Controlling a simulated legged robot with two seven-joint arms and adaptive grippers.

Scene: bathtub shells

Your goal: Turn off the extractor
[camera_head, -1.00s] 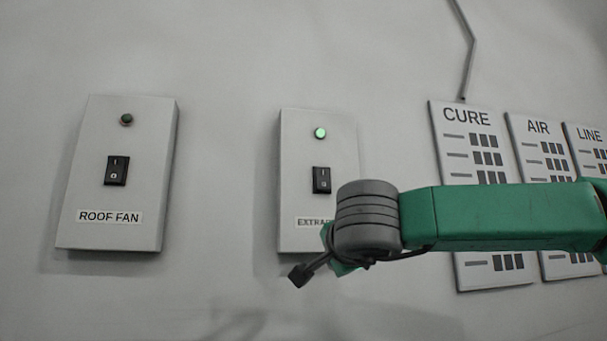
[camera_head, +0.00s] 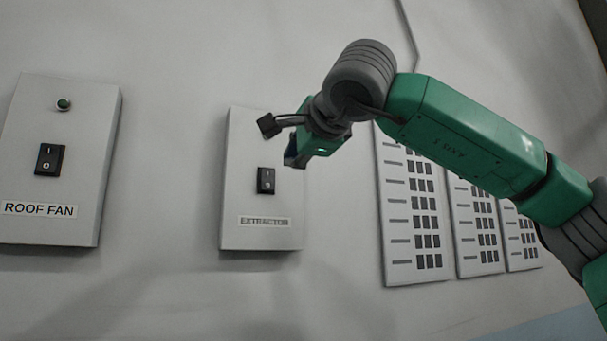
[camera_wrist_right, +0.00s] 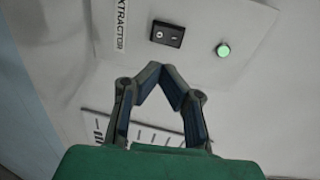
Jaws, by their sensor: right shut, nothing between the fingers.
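The extractor box (camera_head: 240,212) is a pale wall box with a black rocker switch (camera_head: 265,181) above an EXTRACTOR label (camera_head: 264,221). Its lamp is hidden behind my right arm in the head view. In the right wrist view the box shows with its switch (camera_wrist_right: 167,34) and a lit green lamp (camera_wrist_right: 223,50). My right gripper (camera_wrist_right: 167,68) is shut with its fingertips together and empty, appearing just below the switch in that view. In the head view the right gripper (camera_head: 292,158) is mostly hidden by the wrist, up and right of the switch. My left gripper is not in view.
A similar ROOF FAN box (camera_head: 85,140) with a dark lamp and black switch (camera_head: 49,160) is on the wall at left. Chart boards (camera_head: 410,270) hang at right, partly behind my right arm. The wall between the two boxes is bare.

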